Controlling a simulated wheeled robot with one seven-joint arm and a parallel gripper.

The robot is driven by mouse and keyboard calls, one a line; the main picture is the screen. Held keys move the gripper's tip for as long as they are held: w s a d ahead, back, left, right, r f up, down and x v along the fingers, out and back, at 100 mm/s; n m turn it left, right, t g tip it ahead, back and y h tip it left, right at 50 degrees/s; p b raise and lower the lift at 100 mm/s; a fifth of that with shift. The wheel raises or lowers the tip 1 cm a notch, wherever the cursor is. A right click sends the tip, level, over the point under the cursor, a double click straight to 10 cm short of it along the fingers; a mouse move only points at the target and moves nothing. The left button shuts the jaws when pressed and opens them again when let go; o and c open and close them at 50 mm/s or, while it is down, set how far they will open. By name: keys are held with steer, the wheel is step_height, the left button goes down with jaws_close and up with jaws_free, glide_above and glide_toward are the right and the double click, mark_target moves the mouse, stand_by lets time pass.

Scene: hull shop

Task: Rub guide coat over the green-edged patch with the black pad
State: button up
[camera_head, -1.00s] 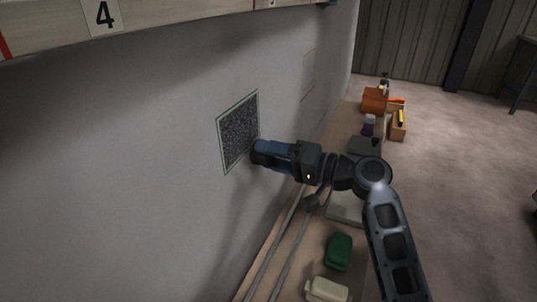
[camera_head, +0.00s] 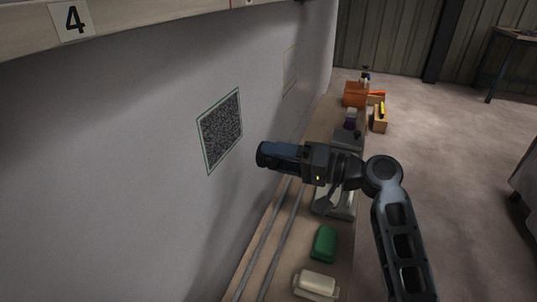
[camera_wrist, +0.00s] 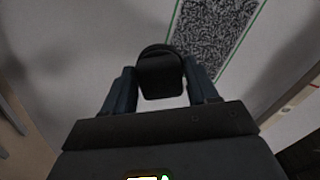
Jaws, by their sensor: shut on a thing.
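The green-edged patch (camera_head: 220,130) is on the grey hull wall, left of centre in the head view. Its inside is covered with dark speckle, and it also shows at the top of the wrist view (camera_wrist: 215,35). My gripper (camera_head: 268,154) is shut on the black pad (camera_wrist: 161,76), which sits between the two fingers in the wrist view. In the head view the pad (camera_head: 262,153) faces the wall, right of the patch and apart from it. The pad's rubbing face is hidden.
A bench (camera_head: 262,235) with rails runs along the wall's foot. On it stand a green block (camera_head: 325,243), a cream block (camera_head: 317,283) and an orange box (camera_head: 355,94). A second, faint-edged patch (camera_head: 290,70) is farther along the wall. A board numbered 4 (camera_head: 75,19) is overhead.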

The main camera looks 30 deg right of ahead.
steer(key=shift+v, duration=2.5)
steer(key=shift+s+p, duration=0.1)
steer(key=shift+p, duration=0.2)
steer(key=v, duration=0.3)
steer(key=shift+s+d, duration=0.25)
steer(key=shift+s, duration=0.05)
